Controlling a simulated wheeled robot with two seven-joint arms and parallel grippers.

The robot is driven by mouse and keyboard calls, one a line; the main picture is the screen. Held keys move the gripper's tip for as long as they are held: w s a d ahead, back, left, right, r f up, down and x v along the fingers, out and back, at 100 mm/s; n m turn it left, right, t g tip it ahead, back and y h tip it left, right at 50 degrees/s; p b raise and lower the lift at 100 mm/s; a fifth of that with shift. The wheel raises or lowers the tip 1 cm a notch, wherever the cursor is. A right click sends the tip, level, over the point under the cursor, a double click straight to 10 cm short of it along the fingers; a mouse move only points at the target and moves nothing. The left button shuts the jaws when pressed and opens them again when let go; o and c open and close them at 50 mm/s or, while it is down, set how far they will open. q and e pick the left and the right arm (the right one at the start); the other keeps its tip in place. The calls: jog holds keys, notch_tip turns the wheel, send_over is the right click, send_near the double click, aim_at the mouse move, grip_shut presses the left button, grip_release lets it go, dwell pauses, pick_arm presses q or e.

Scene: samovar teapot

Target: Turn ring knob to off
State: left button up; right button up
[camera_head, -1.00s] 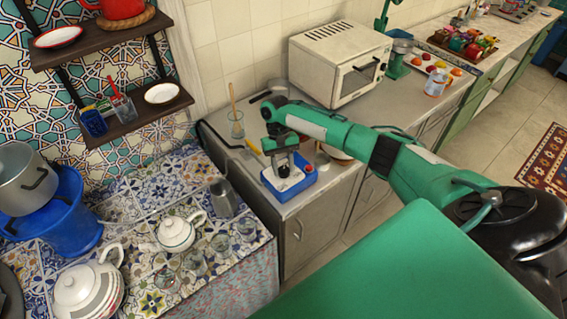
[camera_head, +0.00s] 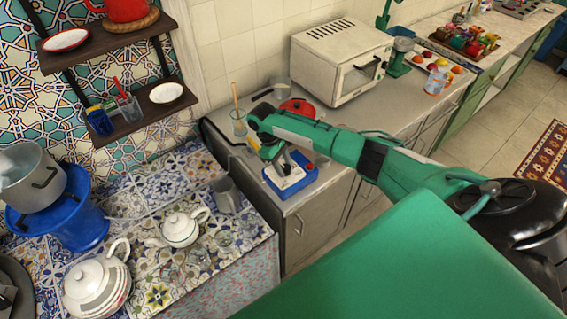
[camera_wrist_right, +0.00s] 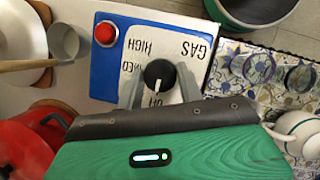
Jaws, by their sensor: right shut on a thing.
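The black ring knob (camera_wrist_right: 159,75) stands on a blue gas box with a white face, seen upside down in the right wrist view. Words such as GAS and HIGH are printed there, and a red button (camera_wrist_right: 106,33) sits at one corner. My right gripper (camera_wrist_right: 160,88) is shut on the knob, one grey finger on each side of it. In the head view the gas box (camera_head: 291,190) sits at the counter's near corner, with my right gripper (camera_head: 284,167) over it, tilted. The knob is hard to make out there. My left gripper is out of view.
A glass with a wooden spoon (camera_head: 238,122) and a red pot (camera_head: 297,107) stand behind the gripper. A white toaster oven (camera_head: 342,62) is to the right. A metal jug (camera_head: 226,195) and teapot (camera_head: 181,229) stand on the lower tiled table.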

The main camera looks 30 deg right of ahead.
dwell(0.4)
jog(key=o, duration=1)
jog(key=b+v, duration=0.2)
jog(key=v, duration=0.4)
jog(key=shift+w+a+r+b, duration=0.15)
jog(key=shift+w+r+b, duration=0.1)
jog(key=shift+b, duration=0.1)
jog(key=v, duration=0.7)
jog(key=shift+s+r+p, duration=0.15)
jog(key=shift+s+p, duration=0.05)
jog(key=shift+p, duration=0.1)
